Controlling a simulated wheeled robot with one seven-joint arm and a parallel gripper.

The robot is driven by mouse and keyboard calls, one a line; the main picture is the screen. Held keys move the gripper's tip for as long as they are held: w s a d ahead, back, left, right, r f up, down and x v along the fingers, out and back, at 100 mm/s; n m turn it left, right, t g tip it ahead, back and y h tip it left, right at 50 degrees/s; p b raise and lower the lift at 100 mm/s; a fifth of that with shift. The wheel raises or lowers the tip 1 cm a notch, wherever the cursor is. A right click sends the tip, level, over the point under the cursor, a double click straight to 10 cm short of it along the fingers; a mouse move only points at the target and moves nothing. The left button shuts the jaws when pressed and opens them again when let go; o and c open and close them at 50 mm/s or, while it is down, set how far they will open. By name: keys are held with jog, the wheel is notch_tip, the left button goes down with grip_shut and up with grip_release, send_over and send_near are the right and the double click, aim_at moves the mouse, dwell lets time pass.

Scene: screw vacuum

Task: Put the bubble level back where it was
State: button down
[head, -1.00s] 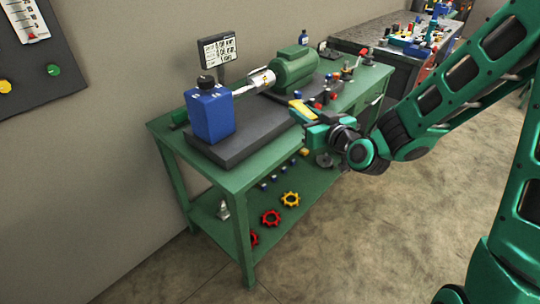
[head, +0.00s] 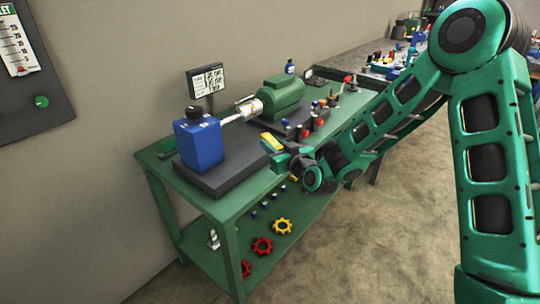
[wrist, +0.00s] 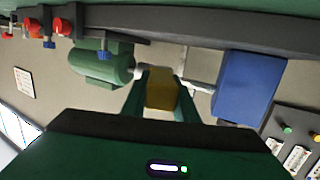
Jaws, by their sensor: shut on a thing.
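The bubble level is a small yellow block (head: 271,142) in the head view. My gripper (head: 281,148) is shut on it and holds it over the front edge of the green bench (head: 218,199). In the wrist view the yellow level (wrist: 161,90) sits between the two green fingers of my gripper (wrist: 160,84). Its lower part is hidden by the gripper body there. In the head view my gripper hides part of the bench edge. I cannot tell whether the level touches anything below it.
On a dark base plate (head: 226,178) stand a blue pump housing (head: 198,145) and a green motor (head: 281,95), joined by a light shaft. Several red and blue valves (head: 308,128) are right of my gripper. The lower shelf holds red (head: 262,246) and yellow (head: 282,227) handwheels.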

jog(key=shift+w+a+f, duration=0.2)
jog(key=shift+w+f, duration=0.1)
jog(key=shift+w, duration=0.1)
jog(key=shift+f, duration=1.9)
jog(key=shift+f, duration=0.1)
jog(key=shift+f, duration=0.55)
jog(key=c, duration=1.4)
grip_release()
